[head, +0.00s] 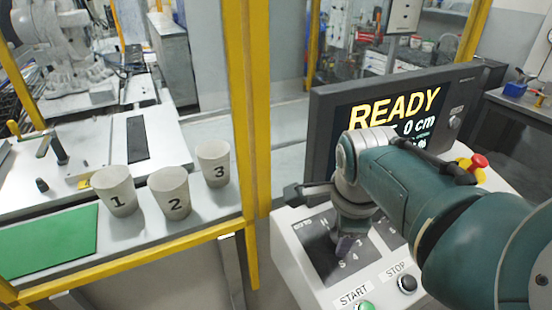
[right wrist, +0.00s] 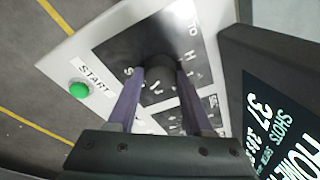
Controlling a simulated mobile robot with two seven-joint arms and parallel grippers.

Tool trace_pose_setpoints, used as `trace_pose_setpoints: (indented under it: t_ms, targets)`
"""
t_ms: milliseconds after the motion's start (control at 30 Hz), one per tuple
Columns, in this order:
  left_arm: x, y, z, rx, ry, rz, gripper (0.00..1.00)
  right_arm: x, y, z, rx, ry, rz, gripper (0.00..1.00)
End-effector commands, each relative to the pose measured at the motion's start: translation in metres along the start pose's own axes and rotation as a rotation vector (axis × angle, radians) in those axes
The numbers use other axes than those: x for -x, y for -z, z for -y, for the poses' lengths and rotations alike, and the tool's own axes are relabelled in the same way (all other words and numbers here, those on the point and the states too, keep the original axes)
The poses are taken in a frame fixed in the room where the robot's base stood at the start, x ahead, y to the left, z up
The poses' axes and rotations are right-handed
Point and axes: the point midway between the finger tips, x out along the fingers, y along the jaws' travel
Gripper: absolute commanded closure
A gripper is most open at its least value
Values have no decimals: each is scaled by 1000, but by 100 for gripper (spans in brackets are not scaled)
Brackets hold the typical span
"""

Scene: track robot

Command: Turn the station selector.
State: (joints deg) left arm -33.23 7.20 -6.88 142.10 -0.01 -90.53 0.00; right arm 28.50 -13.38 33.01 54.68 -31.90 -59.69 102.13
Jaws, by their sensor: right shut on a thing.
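The station selector is a dark round knob (right wrist: 158,70) on a black plate (right wrist: 112,52) with letters and digits around it. My right gripper (right wrist: 160,82) is shut on the knob, one finger on each side. In the head view the right gripper (head: 346,246) points down at the console's black plate (head: 318,243), and the knob is mostly hidden behind it. I cannot tell which mark the knob points to. My left gripper is not in view.
The console (head: 290,250) has a green START button (head: 365,305), a black STOP button (head: 407,284) and a red emergency button (head: 479,161). A screen (head: 325,130) reading READY stands behind my right arm.

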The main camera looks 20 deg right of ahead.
Motion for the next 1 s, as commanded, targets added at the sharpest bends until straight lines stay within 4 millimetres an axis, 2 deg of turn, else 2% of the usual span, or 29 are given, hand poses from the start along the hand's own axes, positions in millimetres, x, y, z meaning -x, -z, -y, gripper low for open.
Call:
trace_pose_setpoints:
  t_ms: [300, 767, 800, 1000]
  targets:
    - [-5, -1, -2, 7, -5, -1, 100, -1, 1, 0, -85, -14, -7, 100]
    - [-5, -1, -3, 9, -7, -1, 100, 0, 1, 0, -94, -16, -8, 100]
    - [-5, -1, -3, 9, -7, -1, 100, 0, 1, 0, -94, -16, -8, 45]
    - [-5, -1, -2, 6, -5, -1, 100, 0, 1, 0, -93, -16, -7, 22]
